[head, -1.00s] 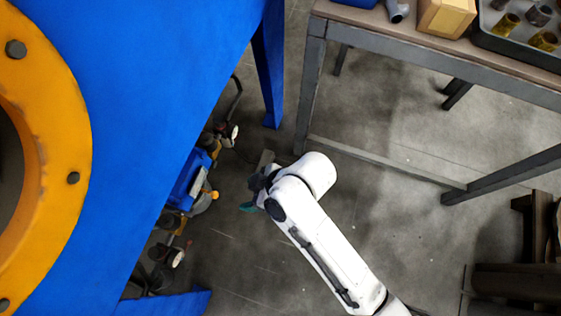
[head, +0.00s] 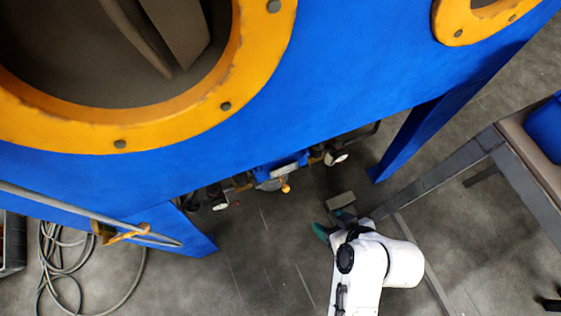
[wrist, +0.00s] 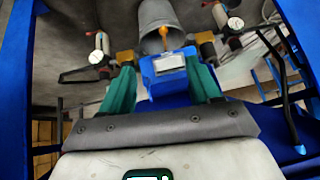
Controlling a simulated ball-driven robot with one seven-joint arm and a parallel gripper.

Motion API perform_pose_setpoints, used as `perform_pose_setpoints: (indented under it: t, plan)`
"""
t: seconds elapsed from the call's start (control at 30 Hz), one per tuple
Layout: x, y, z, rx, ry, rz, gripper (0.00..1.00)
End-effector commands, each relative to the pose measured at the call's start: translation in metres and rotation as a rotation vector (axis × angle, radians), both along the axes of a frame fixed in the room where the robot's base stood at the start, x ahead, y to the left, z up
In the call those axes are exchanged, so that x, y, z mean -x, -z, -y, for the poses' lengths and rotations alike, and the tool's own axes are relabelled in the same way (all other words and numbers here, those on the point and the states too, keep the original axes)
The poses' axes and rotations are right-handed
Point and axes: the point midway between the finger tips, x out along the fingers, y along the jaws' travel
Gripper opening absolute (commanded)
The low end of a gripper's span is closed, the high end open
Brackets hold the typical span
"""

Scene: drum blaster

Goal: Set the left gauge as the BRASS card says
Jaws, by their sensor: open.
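Two small white-faced gauges sit on the pipework under the blue machine. The left gauge (head: 220,205) and the right gauge (head: 337,158) flank a blue unit (head: 280,168) with a yellow lever (head: 285,187). In the wrist view one gauge shows at left (wrist: 97,57) and one at right (wrist: 236,23), with the blue unit (wrist: 165,84) between; their readings are too small to tell. My gripper (wrist: 158,60) is open, its green fingers apart and apparently empty. In the head view my gripper (head: 330,215) is low, right of the left gauge. I cannot make out a BRASS card.
The blue machine (head: 330,110) with orange rings (head: 185,130) overhangs the pipework. Its legs (head: 405,140) stand on either side. A table frame (head: 440,180) is close at the right. A coiled hose (head: 60,265) lies at the left. Grey floor (head: 260,270) is clear in the middle.

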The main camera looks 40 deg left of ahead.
Motion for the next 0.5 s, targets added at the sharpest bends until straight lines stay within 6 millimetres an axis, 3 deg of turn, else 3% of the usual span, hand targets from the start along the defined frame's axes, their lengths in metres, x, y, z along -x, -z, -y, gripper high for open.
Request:
perform_pose_setpoints:
  t: [0.17,0.37,0.5]
  plan:
    - [-0.005,0.01,-0.004,0.0,0.025,0.014,0.62]
    - [-0.035,0.057,-0.027,-0.02,0.172,0.134,0.62]
    - [-0.056,0.085,-0.054,-0.085,0.258,0.272,0.62]
